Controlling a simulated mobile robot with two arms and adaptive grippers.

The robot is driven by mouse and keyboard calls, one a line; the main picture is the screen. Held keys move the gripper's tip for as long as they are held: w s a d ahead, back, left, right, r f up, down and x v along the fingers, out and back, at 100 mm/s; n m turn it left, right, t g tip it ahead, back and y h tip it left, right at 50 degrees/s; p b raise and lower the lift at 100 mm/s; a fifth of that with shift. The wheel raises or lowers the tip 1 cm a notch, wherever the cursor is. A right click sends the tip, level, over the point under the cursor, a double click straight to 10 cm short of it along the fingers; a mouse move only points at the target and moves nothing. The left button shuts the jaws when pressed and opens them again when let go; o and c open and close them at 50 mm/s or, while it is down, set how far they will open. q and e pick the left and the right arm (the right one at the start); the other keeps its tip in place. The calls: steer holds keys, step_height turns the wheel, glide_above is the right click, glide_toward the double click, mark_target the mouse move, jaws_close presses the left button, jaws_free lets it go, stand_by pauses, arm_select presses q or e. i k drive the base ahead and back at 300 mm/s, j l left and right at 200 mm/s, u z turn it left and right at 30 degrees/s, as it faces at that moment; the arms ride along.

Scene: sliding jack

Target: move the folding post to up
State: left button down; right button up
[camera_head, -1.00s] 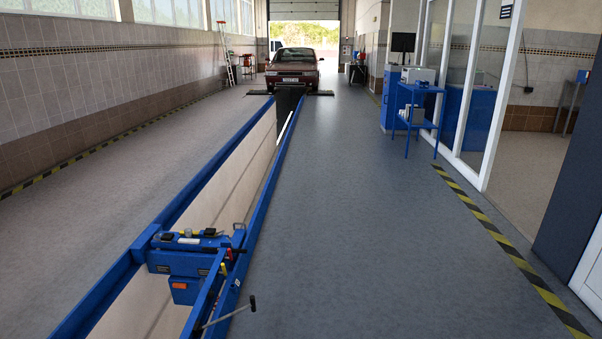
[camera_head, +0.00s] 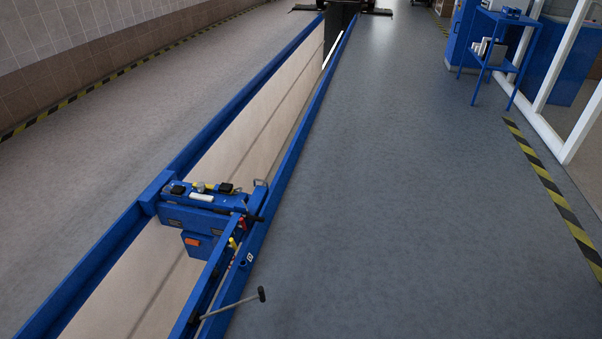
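The blue sliding jack (camera_head: 205,215) spans the pit between two blue rails in the lower left of the head view. On its top lie black pads, a white piece and yellow and grey parts. I cannot tell which of these small parts is the folding post. An orange patch (camera_head: 192,242) shows on its lower box. Red and yellow levers (camera_head: 237,232) stand at its right side. A grey bar with a dark knob (camera_head: 262,294) sticks out to the right, near the bottom. Neither of my grippers is in view.
The pit (camera_head: 255,130) is open between the rails and runs to the far end. The grey floor (camera_head: 400,200) right of it is clear. A blue trolley (camera_head: 505,50) stands at the upper right beside a glazed partition. Yellow-black tape (camera_head: 555,195) marks the right side.

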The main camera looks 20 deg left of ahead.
mark_target(187, 316)
steer(key=i+l, duration=0.1)
steer(key=i, duration=0.7)
steer(key=i+l, duration=0.1)
steer(key=i, duration=0.75)
steer(key=i+j+u, duration=0.15)
steer(key=i+u, duration=0.95)
steer(key=i+j, duration=0.1)
steer(key=i, duration=0.2)
steer(key=u, duration=0.05)
